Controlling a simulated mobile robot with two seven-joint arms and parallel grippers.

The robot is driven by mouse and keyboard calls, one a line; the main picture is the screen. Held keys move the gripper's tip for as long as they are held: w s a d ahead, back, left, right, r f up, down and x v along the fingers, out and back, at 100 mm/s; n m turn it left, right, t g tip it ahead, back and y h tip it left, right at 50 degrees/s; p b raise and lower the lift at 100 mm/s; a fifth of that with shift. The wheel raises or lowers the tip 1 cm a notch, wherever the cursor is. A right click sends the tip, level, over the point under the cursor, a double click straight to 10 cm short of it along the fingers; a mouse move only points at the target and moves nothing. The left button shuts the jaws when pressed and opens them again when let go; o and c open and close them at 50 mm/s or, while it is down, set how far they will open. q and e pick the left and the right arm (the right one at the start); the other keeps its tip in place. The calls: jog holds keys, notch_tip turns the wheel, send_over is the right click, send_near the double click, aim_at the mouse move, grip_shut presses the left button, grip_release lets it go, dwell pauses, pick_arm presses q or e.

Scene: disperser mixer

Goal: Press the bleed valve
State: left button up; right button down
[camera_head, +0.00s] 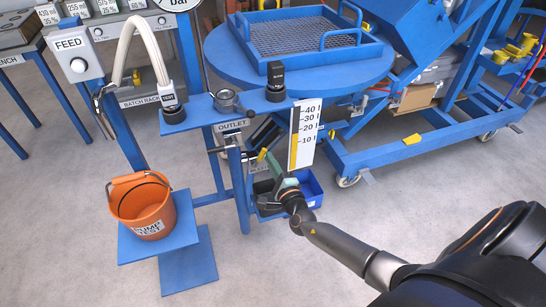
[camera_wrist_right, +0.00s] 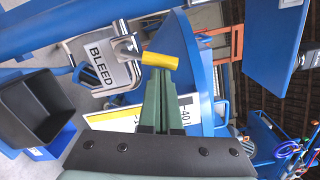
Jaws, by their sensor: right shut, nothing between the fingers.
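The bleed valve shows in the right wrist view as a metal body (camera_wrist_right: 126,46) with a short yellow lever (camera_wrist_right: 160,61), beside a white "BLEED" label (camera_wrist_right: 103,64). In the head view the yellow lever (camera_head: 262,154) is small, just left of the gauge scale. My right gripper (camera_head: 273,163) is shut and empty, its green fingers pointing up at the lever. In the wrist view its fingertips (camera_wrist_right: 158,76) lie right at the lever; I cannot tell whether they touch it. My left gripper is not in view.
A white scale (camera_head: 305,135) with a yellow column stands close right of the gripper. A blue bin (camera_head: 308,190) sits below. An orange bucket (camera_head: 142,207) stands on a blue stand at left. A blue round table (camera_head: 225,55) is behind. Floor at front is clear.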

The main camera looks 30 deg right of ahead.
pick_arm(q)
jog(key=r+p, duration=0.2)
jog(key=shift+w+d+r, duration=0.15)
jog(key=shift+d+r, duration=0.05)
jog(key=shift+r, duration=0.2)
pick_arm(e)
jog(key=n, duration=0.1)
jog(key=a+r+n, duration=0.1)
jog(key=n, duration=0.1)
jog(key=shift+w+a+r, duration=0.15)
jog(key=shift+w+a, duration=0.05)
jog(key=shift+a, duration=0.1)
pick_arm(q)
jog(key=shift+p, duration=0.35)
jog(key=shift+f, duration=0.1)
pick_arm(e)
jog(key=shift+a, duration=0.1)
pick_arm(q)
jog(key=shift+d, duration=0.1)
